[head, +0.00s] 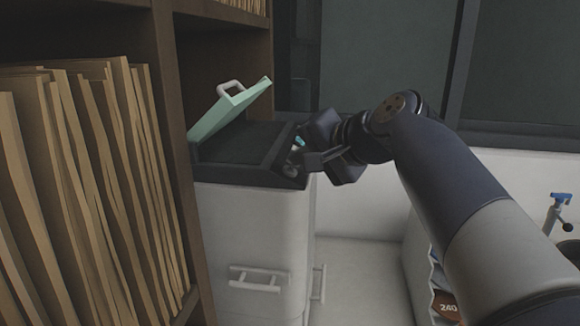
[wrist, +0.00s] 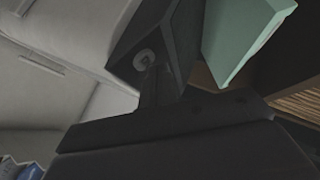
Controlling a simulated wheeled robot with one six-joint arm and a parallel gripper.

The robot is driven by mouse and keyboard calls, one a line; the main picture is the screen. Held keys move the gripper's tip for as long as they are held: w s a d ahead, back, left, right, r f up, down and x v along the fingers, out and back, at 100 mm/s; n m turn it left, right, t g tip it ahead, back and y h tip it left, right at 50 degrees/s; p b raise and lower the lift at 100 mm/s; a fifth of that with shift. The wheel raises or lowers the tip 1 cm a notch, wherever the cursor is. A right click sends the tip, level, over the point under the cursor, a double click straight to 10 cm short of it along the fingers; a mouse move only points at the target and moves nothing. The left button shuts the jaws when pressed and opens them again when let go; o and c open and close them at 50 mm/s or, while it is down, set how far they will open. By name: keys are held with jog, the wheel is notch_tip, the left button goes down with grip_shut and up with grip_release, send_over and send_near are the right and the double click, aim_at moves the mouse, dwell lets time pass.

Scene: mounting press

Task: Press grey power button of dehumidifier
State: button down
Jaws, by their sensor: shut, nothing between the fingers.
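The dehumidifier (head: 252,215) has a white body, a black top and a raised mint-green lid (head: 230,108). A round grey button (head: 290,170) sits on the black control panel at its right front edge. The button also shows in the wrist view (wrist: 144,60), on the dark panel. My gripper (head: 306,160) is shut and empty, with its tips right beside the button at the panel. I cannot tell whether the tips touch it. A small teal part (head: 299,142) shows farther back on the panel, partly near my gripper.
A wooden shelf with brown folders (head: 90,170) stands close on the left. A dark window (head: 390,50) is behind. A blue-handled tool or valve (head: 561,200) and an orange item marked 240 (head: 446,307) lie at the lower right. White floor is clear in the middle.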

jog(key=shift+d+r, duration=0.1)
jog(key=shift+r, duration=0.15)
jog(key=r+p, duration=0.1)
jog(key=d+r+p, duration=0.1)
jog(key=r, duration=0.1)
jog(key=d+r+p, duration=0.1)
jog(key=shift+s+r, duration=0.25)
jog(key=shift+r, duration=0.05)
jog(key=shift+f, duration=0.1)
dwell(0.6)
jog(key=shift+s+d+r+p, duration=0.25)
jog(key=shift+d+r, duration=0.2)
jog(key=shift+r, duration=0.3)
jog(key=shift+s+d+r+p, duration=0.2)
jog(key=shift+d+r, duration=0.2)
jog(key=shift+r, duration=0.35)
